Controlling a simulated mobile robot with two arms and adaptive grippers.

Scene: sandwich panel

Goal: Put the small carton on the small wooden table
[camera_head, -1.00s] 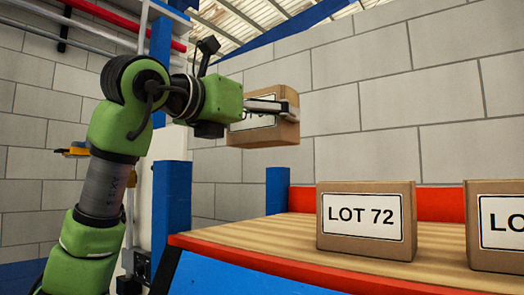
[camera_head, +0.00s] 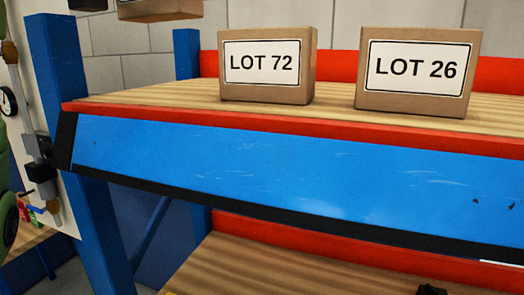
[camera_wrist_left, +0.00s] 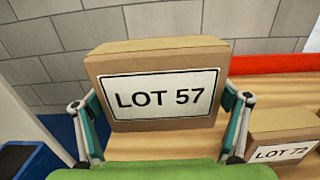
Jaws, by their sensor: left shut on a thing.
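A brown carton labelled LOT 57 (camera_wrist_left: 160,52) fills the middle of the left wrist view. My left gripper (camera_wrist_left: 160,103) is shut on it, one finger at each side. In the head view only the underside of this held carton (camera_head: 160,11) shows, cut off by the top edge, above the left end of the shelf. I cannot make out a small wooden table for certain; a piece of wooden surface (camera_head: 32,240) shows at the lower left of the head view. My right gripper is not in view.
Cartons labelled LOT 72 (camera_head: 267,65) and LOT 26 (camera_head: 417,73) stand on the upper wooden shelf (camera_head: 150,95) with a blue front panel (camera_head: 280,170). A lower wooden shelf (camera_head: 250,265) lies beneath. A blue post (camera_head: 55,60) stands at the left.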

